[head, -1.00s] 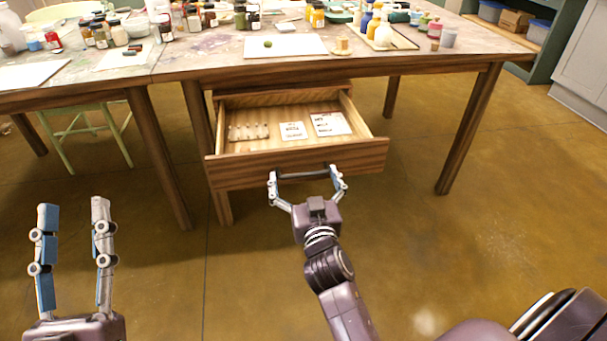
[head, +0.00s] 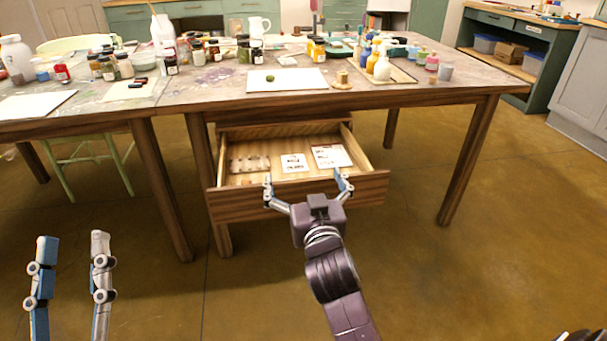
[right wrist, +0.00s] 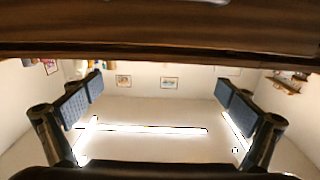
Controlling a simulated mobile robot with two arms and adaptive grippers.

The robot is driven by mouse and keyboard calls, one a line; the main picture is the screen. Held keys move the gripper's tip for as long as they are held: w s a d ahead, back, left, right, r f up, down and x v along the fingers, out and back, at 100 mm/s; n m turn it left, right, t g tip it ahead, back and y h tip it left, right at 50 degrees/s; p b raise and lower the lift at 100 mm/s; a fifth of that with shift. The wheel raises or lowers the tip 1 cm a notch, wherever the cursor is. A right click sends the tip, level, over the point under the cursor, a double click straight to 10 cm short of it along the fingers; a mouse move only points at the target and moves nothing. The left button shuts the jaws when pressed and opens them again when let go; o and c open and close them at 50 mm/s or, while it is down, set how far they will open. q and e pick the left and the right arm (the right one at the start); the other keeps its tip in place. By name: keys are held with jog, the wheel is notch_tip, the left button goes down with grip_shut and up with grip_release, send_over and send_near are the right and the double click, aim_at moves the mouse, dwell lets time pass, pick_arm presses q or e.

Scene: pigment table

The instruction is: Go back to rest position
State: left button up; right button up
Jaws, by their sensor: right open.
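My right gripper (head: 306,187) is open in front of the pulled-out wooden drawer (head: 225,201) under the table. Its fingers stand apart at the drawer front, and the handle is hidden behind the gripper. In the right wrist view, my right gripper (right wrist: 158,95) has both padded fingers spread with nothing between them, and a dark brown wooden edge (right wrist: 160,45) crosses the top. My left gripper (head: 68,265) is at the lower left of the head view, fingers upright, apart and empty, over the floor.
The wooden table (head: 190,101) carries jars, bottles, a white sheet (head: 272,79) and a tray (head: 405,75). Labelled cards (head: 331,156) lie in the open drawer. Table legs (head: 470,160) and a green chair (head: 118,165) stand around. The floor (head: 480,260) at the right is clear.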

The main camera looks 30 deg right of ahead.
jog(key=shift+r, duration=0.35)
